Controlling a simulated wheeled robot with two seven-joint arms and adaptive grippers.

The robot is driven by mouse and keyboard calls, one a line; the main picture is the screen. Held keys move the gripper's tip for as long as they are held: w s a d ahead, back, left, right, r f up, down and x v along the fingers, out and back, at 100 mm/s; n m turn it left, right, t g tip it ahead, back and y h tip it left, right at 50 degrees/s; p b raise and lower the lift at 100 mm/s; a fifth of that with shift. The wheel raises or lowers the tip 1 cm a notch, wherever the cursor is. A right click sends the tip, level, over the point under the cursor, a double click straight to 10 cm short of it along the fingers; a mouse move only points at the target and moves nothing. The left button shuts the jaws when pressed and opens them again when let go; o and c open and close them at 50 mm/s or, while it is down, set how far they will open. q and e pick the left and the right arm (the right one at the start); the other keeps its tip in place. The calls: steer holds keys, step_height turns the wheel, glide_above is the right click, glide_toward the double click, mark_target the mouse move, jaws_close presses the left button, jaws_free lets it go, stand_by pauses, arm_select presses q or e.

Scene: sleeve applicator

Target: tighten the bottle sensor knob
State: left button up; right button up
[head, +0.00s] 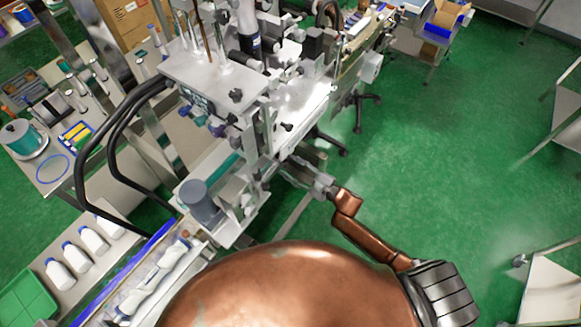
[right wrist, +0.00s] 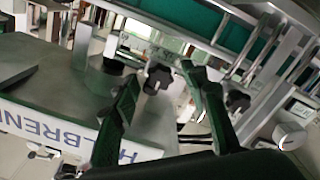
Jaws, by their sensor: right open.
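Several black knobs show on the labelling machine, and I cannot tell for certain which is the bottle sensor knob. In the right wrist view a black star-shaped knob (right wrist: 157,79) appears between the spread fingertips of my right gripper (right wrist: 160,80). The fingers are open, and I see no clear contact with the knob. A second black knob (right wrist: 238,101) shows to the right, behind the right finger. In the head view my right gripper (head: 322,185) is at the machine's near right side, its fingertips hard to make out. My left gripper is not in view.
The machine (head: 205,70) fills the upper middle, with black hoses (head: 85,165) at its left. White bottles (head: 60,278) stand on the lower left beside a green tray (head: 30,297). Green floor (head: 450,150) is open to the right.

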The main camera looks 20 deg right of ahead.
steer(key=v, duration=1.2)
steer(key=shift+d, duration=0.1)
